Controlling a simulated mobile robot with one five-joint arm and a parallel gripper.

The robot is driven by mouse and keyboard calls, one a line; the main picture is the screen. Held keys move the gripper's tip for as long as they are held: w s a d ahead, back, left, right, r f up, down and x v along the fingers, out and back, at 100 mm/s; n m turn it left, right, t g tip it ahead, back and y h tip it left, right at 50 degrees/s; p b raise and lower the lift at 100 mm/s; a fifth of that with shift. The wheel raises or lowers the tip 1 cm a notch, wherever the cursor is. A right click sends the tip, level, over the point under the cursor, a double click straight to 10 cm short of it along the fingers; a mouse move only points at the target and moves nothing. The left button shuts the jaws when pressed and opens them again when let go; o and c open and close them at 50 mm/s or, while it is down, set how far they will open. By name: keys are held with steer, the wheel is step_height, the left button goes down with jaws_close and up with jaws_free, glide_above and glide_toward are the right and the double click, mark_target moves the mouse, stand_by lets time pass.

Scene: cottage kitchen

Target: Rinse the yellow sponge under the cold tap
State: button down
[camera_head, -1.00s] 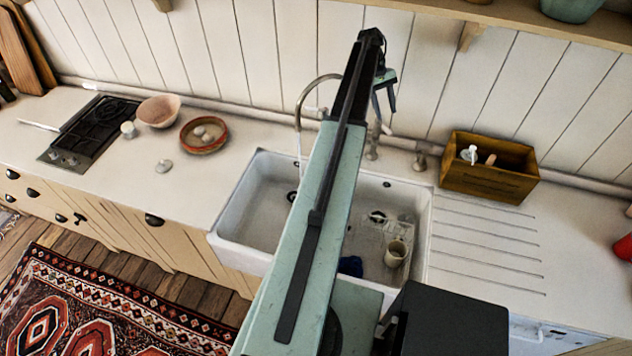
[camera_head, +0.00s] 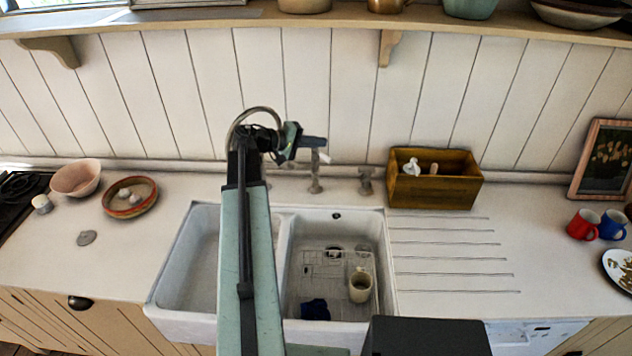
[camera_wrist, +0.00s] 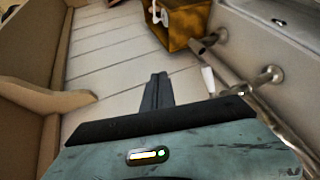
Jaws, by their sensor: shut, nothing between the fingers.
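I cannot make out a yellow sponge in either view. The double white sink (camera_head: 390,275) stands below the wall, with a metal tap behind it. The tap's curved spout (camera_head: 250,112) rises behind my arm, and its lower part is hidden. A metal tap fitting (camera_head: 316,178) stands to its right. My gripper (camera_head: 318,141) is shut and empty, above the back rim and close to this fitting in the picture. In the wrist view my closed fingers (camera_wrist: 158,90) point toward the plank wall, with metal tap parts (camera_wrist: 240,88) to their right.
A cream mug (camera_head: 360,286) and a dark blue item (camera_head: 315,310) are in the right basin. A wooden box (camera_head: 434,190) with a white-headed brush stands right of the tap. A brown dish (camera_head: 130,208) lies on the left counter. The ribbed drainboard (camera_head: 450,245) is clear.

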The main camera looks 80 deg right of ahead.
steer(key=w+a+f+n+h+b, duration=0.2)
steer(key=w+a+f+h+b, duration=0.1)
steer(key=w+a+f+b, duration=0.25)
steer(key=b, duration=0.5)
glide_toward(325, 159)
steer(key=shift+n+t+h, duration=0.3)
steer(key=shift+h, duration=0.1)
steer(key=x, duration=0.6)
steer(key=shift+s+d+f, duration=0.15)
steer(key=shift+s+f, duration=0.05)
steer(key=shift+s, duration=0.2)
steer(key=shift+s, duration=0.15)
